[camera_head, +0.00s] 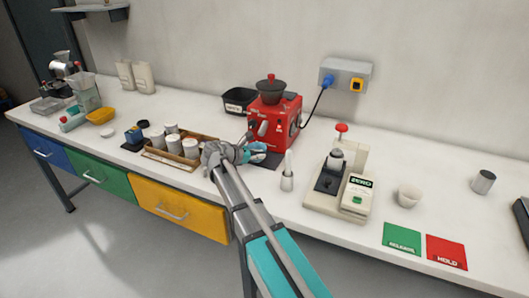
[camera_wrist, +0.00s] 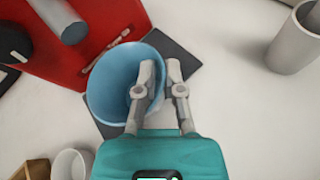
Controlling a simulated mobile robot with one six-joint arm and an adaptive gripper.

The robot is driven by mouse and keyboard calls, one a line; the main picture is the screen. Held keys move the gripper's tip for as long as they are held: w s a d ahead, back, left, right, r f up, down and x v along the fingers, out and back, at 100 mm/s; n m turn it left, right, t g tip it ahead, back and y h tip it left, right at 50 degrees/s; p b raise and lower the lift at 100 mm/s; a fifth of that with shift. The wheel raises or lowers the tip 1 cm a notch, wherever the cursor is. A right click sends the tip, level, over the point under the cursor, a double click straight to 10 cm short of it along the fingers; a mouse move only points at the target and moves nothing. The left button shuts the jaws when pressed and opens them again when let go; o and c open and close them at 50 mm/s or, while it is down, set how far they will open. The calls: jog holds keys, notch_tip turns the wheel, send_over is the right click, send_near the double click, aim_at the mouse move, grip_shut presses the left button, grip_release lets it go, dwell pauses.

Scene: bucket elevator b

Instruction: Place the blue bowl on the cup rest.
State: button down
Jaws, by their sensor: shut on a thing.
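The blue bowl (camera_wrist: 110,92) is in my gripper (camera_wrist: 161,72). In the wrist view one finger is inside the bowl and the other is outside its right wall, so the gripper is shut on the rim. The head view shows the bowl (camera_head: 259,149) partly hidden by my gripper (camera_head: 246,150), in front of the red machine. A dark flat plate (camera_wrist: 182,52), which looks like the cup rest, lies under the bowl and is partly covered by it. It also shows in the head view (camera_head: 270,161). I cannot tell whether the bowl touches the plate.
The red machine (camera_head: 277,124) stands right behind the bowl. A wooden tray (camera_head: 158,156) with several white cups is at left. A grey cup (camera_head: 287,181) with a light tool in it and a scale-like device (camera_head: 355,197) stand at right. A black bin (camera_head: 238,99) is behind.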

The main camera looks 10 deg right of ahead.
aim_at(265, 149)
jog(key=w+d, duration=0.2)
jog(key=w, duration=0.1)
jog(key=shift+w+d+f+b, duration=0.25)
jog(key=shift+f+b, duration=0.35)
jog(key=shift+f, duration=0.15)
jog(key=shift+f+b, duration=0.15)
jog(key=shift+b, duration=0.15)
jog(key=c, duration=0.7)
grip_release()
